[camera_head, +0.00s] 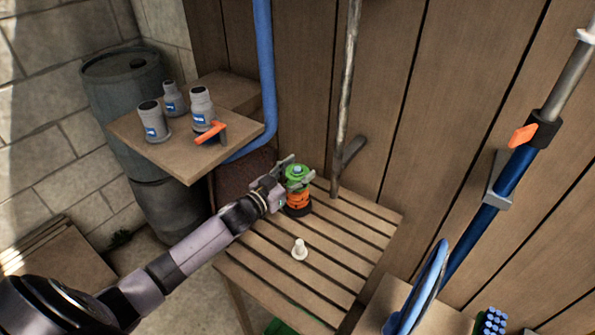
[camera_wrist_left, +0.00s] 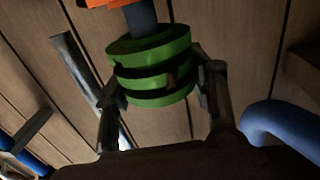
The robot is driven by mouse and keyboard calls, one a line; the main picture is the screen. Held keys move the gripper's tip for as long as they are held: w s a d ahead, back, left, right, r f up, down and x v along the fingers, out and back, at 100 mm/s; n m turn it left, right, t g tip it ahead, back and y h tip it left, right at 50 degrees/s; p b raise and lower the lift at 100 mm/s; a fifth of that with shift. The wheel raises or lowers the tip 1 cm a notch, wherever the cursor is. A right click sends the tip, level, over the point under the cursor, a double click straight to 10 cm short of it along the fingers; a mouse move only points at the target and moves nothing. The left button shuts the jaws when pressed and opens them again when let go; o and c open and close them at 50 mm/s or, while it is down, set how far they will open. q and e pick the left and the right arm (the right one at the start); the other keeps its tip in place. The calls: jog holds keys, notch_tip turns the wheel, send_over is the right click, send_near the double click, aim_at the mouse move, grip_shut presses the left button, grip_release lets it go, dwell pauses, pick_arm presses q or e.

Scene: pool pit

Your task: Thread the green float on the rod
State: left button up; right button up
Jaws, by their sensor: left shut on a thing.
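The green float (camera_head: 298,182) is held by my left gripper (camera_head: 291,174) above the slatted table. In the left wrist view, the green float (camera_wrist_left: 150,58) sits between the two fingers of the left gripper (camera_wrist_left: 157,88), one on each side. A dark blue-grey rod (camera_wrist_left: 141,18) runs between the green float and an orange float (camera_wrist_left: 101,3). The orange float (camera_head: 297,201) stands below the green one in the head view. A light blue spot shows at the green float's centre; I cannot tell how far the rod reaches inside. My right gripper is not in view.
A small white peg-like piece (camera_head: 299,249) stands on the slatted table (camera_head: 270,262). A wooden shelf (camera_head: 187,172) with grey bottles (camera_head: 153,122) and an orange-handled tool (camera_head: 211,133) is at the left. A blue pipe (camera_head: 265,70) and a branch-like pole (camera_head: 347,90) stand behind.

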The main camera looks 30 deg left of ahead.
pick_arm(q)
jog(key=shift+f, duration=0.2)
jog(key=shift+f+b, duration=0.6)
jog(key=shift+f, duration=0.1)
jog(key=o, duration=1.2)
jog(key=shift+o, duration=0.2)
jog(key=o, duration=0.5)
jog(key=shift+c, duration=0.2)
